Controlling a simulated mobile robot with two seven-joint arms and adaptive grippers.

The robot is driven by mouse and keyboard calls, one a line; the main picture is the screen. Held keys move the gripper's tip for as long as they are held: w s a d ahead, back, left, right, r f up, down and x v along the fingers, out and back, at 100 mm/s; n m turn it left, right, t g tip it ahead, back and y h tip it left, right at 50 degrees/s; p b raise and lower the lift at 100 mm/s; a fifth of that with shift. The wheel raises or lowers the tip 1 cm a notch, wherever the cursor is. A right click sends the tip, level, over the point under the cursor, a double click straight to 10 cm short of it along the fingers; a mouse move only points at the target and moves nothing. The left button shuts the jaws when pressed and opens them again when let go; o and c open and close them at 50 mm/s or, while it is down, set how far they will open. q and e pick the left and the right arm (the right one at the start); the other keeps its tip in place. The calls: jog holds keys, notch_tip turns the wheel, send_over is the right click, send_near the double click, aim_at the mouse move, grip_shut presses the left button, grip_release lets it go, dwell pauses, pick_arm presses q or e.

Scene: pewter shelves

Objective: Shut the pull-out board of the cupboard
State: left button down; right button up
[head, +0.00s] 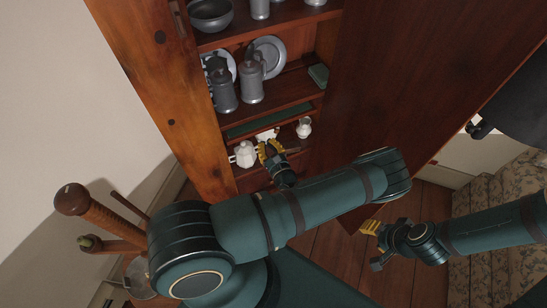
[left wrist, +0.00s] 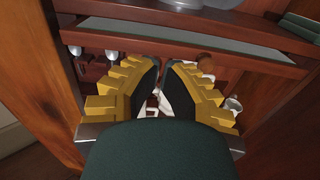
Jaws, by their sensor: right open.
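The tall wooden cupboard (head: 140,70) stands ahead with its shelves open to view. A narrow green-surfaced board (head: 250,122), which looks like the pull-out board, lies across it below the pewter tankards; it also crosses the left wrist view as a grey-green strip (left wrist: 180,36). How far it sticks out I cannot tell. My left gripper (head: 268,149) is just below and in front of this board, beside a white pot; its fingers (left wrist: 166,66) are apart with nothing clearly held. My right gripper (head: 371,228) is open and empty, away to the right over the floor.
The white lidded pot (head: 245,154) and a small white jug (head: 304,127) stand in the lower recess. Pewter tankards (head: 252,85) stand above the board. A large dark wooden panel (head: 390,80) rises at right. A wooden post (head: 85,207) stands at lower left.

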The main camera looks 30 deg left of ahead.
aim_at(260, 132)
pick_arm(q)
jog(key=shift+b+x, duration=0.4)
jog(key=shift+x, duration=1.8)
jog(key=shift+a+r, duration=0.1)
jog(key=shift+w+a, duration=0.2)
jog(key=shift+a, duration=0.05)
jog(key=shift+p+x, duration=0.45)
jog(key=shift+x, duration=0.65)
jog(key=shift+s+d, duration=0.1)
jog(key=shift+d, duration=0.15)
